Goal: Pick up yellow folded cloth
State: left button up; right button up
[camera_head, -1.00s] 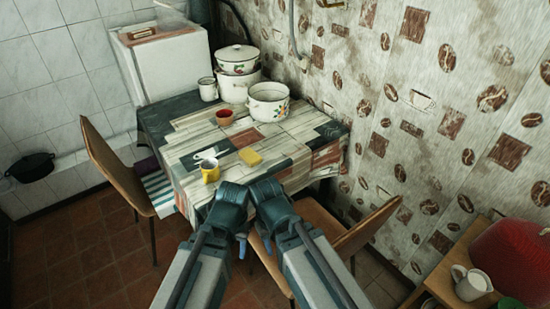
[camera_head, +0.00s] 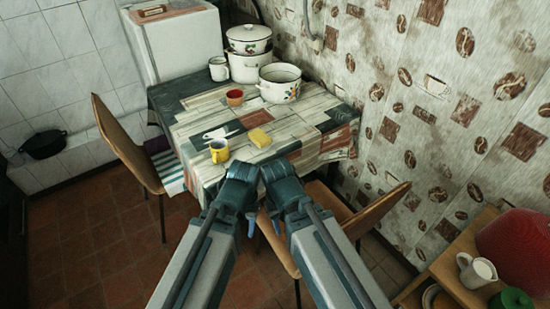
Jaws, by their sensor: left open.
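The yellow folded cloth (camera_head: 260,138) lies flat on the patterned tablecloth of the table (camera_head: 285,132), near its front right part, with nothing on it. My left gripper (camera_head: 251,223) shows only as a small bluish part below the table's front edge, mostly hidden by my arm. It is open and apart from the cloth. My right arm reaches in beside the left one, and its gripper is largely hidden behind the arm links, so its jaws do not show clearly.
A yellow mug (camera_head: 219,151) and white cutlery (camera_head: 219,133) lie left of the cloth. Chairs (camera_head: 129,145) flank the table; a shelf (camera_head: 470,270) is at lower right.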

aim_at(259, 138)
jog(key=i+j+z, duration=0.15)
jog(key=j, duration=0.15)
jog(key=i+j+z, duration=0.25)
jog(key=j, duration=0.4)
jog(key=i+j+z, duration=0.1)
jog(key=j, duration=0.25)
jog(key=i+j+z, duration=0.3)
jog(key=i, duration=0.3)
jog(key=j, duration=0.1)
